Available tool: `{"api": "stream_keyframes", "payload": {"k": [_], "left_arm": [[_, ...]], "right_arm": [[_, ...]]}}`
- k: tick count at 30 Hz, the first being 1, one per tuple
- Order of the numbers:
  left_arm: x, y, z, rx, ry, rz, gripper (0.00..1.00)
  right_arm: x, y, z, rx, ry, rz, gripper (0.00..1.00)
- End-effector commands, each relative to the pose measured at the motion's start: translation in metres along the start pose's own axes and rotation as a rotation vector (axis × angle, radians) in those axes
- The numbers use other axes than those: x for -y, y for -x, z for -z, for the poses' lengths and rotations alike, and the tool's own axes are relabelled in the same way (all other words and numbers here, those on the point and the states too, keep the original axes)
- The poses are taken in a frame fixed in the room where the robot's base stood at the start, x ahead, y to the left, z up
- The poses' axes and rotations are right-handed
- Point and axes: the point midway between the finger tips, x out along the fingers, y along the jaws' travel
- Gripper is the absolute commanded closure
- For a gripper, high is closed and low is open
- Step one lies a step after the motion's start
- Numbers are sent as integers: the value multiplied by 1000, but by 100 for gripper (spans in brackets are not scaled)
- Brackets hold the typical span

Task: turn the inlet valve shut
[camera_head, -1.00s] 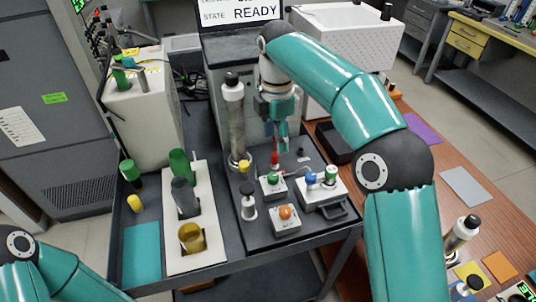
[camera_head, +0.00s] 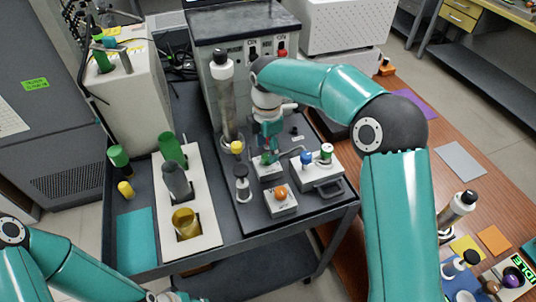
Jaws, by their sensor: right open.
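A small white valve block (camera_head: 268,174) with a green knob stands on the dark tray of the cart. My right gripper (camera_head: 268,156) points down right over this block, its fingers around or just behind the green knob; I cannot tell if they touch it. The gripper is open. The red handle behind the block is hidden by the gripper. No label is readable, so which part is the inlet valve is not certain. My left arm shows at the lower left, its gripper out of view.
A clear column (camera_head: 227,105) stands left of my right gripper. A white unit with blue and green knobs (camera_head: 318,167) is close on the right. A white rack (camera_head: 205,220) holds vessels.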

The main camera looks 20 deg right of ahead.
Motion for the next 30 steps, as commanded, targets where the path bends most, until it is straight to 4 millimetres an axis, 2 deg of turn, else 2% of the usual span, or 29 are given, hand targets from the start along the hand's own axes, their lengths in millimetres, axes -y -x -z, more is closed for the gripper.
{"api": "stream_keyframes", "payload": {"k": [3, 7, 18, 20, 28, 29, 30], "left_arm": [[-1, 2, 0, 0, 0, 0, 60], [-1, 2, 0, 0, 0, 0, 60], [-1, 2, 0, 0, 0, 0, 60], [-1, 2, 0, 0, 0, 0, 60], [-1, 2, 0, 0, 0, 0, 60], [-1, 2, 0, 0, 0, 0, 60], [-1, 2, 0, -1, 1, 0, 60]], "right_arm": [[1, -18, -1, 1, -1, 3, 42], [0, -30, 0, 0, -1, 2, 42], [0, -35, 0, 0, 0, 0, 42], [0, -35, 0, 0, 0, 0, 50], [-1, -34, 1, 0, 1, -1, 95], [-1, -34, 1, 0, 1, -1, 100], [0, -34, -3, 0, 0, -1, 100]]}}
